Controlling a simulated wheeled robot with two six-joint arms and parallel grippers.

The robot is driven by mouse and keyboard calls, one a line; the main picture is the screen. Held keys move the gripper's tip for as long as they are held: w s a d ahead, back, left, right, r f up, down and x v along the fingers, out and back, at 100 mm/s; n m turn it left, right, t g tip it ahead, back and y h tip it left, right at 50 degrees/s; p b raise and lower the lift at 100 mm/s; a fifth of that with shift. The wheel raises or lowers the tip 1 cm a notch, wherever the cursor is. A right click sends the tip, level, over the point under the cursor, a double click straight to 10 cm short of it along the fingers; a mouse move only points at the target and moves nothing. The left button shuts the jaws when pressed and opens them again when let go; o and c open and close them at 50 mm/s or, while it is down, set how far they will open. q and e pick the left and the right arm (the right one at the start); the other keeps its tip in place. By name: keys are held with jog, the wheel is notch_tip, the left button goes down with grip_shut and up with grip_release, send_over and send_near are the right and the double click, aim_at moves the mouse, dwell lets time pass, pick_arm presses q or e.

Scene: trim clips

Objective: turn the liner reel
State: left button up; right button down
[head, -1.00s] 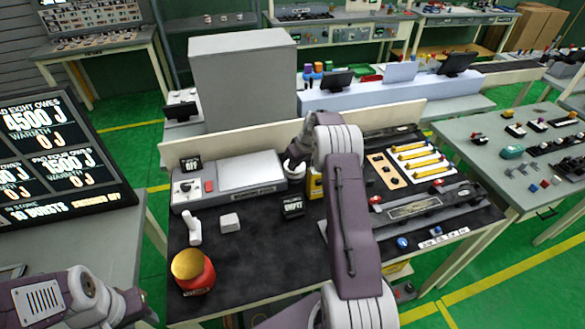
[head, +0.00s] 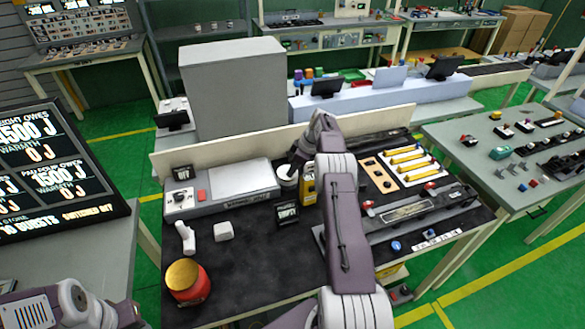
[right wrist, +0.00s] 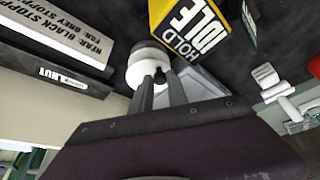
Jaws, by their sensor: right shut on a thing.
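A white, round, reel-like thing (head: 287,181) stands at the back of the dark bench, just right of the long grey machine. I take it to be the liner reel, but I see no label on it. My right gripper (head: 294,163) reaches it from above. In the right wrist view the two fingers of my right gripper (right wrist: 162,76) are close together at the white round top (right wrist: 146,57), shut on a small part there. The fingers and wrist hide part of it. Part of my left arm shows at the lower left, but its fingertips do not.
A yellow and black "HOLD IDLE" block (right wrist: 198,30) stands close beside the reel. The grey machine (head: 235,181) is to its left, with a small black "EMPTY" sign (head: 288,214) in front. A red jar with a gold lid (head: 187,281) stands front left. The front middle is clear.

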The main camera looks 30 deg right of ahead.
jog(key=shift+f, duration=0.1)
dwell(0.3)
jog(key=c, duration=1.5)
grip_release()
jog(key=shift+o, duration=1)
jog(key=shift+w, duration=0.1)
jog(key=v, duration=0.9)
jog(key=shift+w, duration=0.1)
